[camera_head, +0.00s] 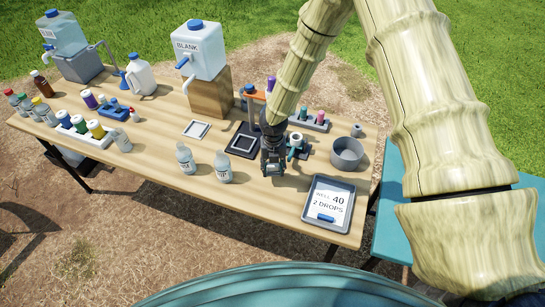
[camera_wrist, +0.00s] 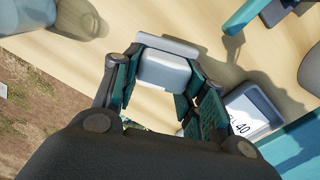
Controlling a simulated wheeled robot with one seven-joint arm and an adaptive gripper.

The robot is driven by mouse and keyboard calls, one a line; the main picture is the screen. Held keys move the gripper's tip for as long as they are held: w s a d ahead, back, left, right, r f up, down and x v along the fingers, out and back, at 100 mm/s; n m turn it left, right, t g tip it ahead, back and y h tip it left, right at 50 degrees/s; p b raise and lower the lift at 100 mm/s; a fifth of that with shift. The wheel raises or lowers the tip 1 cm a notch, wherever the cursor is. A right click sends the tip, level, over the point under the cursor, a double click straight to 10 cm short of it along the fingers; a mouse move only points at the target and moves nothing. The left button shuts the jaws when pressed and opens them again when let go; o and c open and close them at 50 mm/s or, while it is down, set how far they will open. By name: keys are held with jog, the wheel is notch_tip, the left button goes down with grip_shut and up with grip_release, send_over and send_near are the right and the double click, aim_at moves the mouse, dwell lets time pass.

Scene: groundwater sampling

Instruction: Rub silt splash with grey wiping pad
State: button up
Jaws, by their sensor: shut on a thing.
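My gripper (camera_head: 272,166) hangs over the front part of the wooden table, left of the clipboard-like tray. In the wrist view my gripper (camera_wrist: 164,82) has its two teal-padded fingers on either side of a pale grey block with a wider grey edge, which looks like the grey wiping pad (camera_wrist: 163,70). It is shut on this pad. In the head view the pad is mostly hidden by the gripper. The pad is close to the table top; I cannot tell whether it touches it. I cannot make out the silt splash in either view.
A grey tray with a "WELL 40, 2 DROPS" card (camera_head: 310,225) lies right of the gripper. Two clear bottles (camera_head: 222,168) stand left. A grey bowl (camera_head: 347,154) and a black-based stand (camera_head: 243,150) are behind. The wooden front edge is close.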

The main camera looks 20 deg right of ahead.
jog(key=shift+d+r+p, duration=0.1)
jog(key=shift+r+p, duration=1.05)
jog(key=shift+r, duration=0.6)
jog(key=shift+f, duration=0.1)
